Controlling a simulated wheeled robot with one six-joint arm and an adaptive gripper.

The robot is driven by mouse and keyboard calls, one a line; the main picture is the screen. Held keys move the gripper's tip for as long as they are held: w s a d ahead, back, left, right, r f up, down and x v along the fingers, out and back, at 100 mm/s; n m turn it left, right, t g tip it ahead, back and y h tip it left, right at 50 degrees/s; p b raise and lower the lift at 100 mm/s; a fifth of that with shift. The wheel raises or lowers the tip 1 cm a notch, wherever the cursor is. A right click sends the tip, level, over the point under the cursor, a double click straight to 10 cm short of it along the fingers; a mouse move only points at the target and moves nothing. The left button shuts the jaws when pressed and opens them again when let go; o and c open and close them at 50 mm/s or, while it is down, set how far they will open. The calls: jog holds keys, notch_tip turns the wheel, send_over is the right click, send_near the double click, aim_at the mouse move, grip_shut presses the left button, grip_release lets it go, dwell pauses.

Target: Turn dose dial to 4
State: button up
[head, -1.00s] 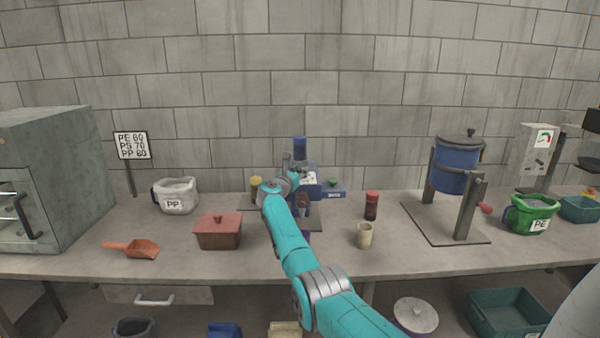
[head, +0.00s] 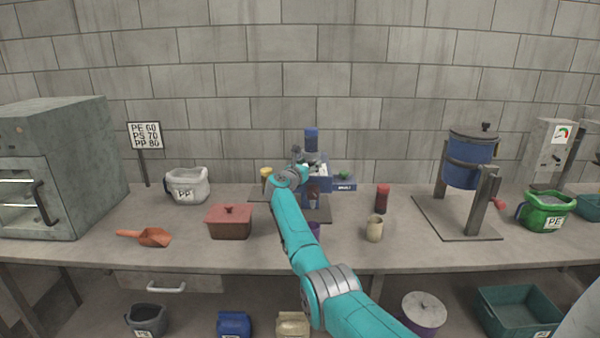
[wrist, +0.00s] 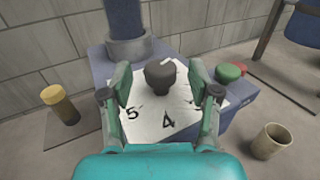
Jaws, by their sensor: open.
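The dose dial (wrist: 160,76) is a dark round knob with a small pale mark at its upper right edge. It sits on a white dial plate (wrist: 150,122) bearing a 5 at left, a 4 at the bottom middle and a partly hidden digit at right. My gripper (wrist: 160,82) is open, one finger to each side of the knob with gaps visible. In the head view the blue dosing machine (head: 311,140) stands at the back middle of the bench; my arm hides the gripper and most of the dial there.
A green button (wrist: 228,73) and a red one sit right of the plate. A beige cup (head: 374,229) and a dark red jar (head: 383,198) stand right of the machine. A yellow-capped jar (wrist: 58,104) stands left. A red lidded box (head: 230,222) is front left.

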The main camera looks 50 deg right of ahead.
jog(key=v, duration=1)
jog(key=shift+s+a, duration=0.2)
jog(key=shift+a, duration=0.15)
